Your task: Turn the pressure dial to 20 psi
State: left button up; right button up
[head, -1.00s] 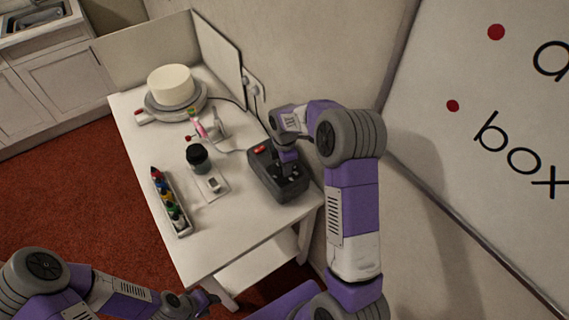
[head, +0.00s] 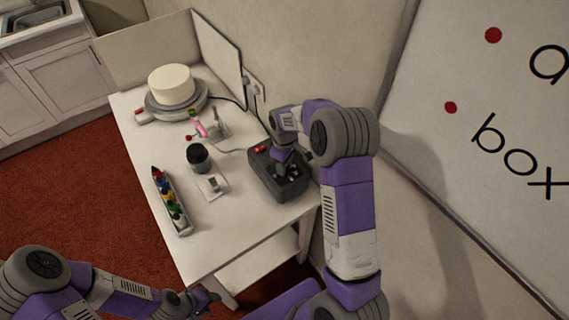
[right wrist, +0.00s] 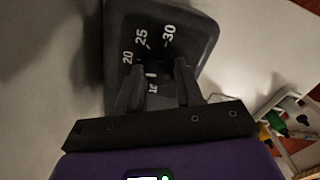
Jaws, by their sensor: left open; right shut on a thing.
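The dark grey compressor box (head: 263,178) stands at the right edge of the white table. My right gripper (head: 290,173) reaches down onto its top face. In the right wrist view, the fingers of my right gripper (right wrist: 153,85) are shut around the dark pressure dial (right wrist: 153,72). Printed numbers 20 (right wrist: 127,57), 25 and 30 show on the face around it. A small white mark shows between the fingers; I cannot tell which number it points at. My left gripper (head: 203,300) is open and empty, low in front of the table.
A red switch (head: 260,148) is on the box. On the white table (head: 215,235) are a cake on a turntable (head: 172,106), a pink airbrush (head: 201,130), a dark jar (head: 198,157) and a tray of colour bottles (head: 182,228). The wall is close on the right.

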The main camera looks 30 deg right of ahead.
jog(key=shift+m, duration=0.8)
jog(key=o, duration=1)
jog(key=shift+r+p, duration=0.45)
jog(key=shift+r, duration=3.4)
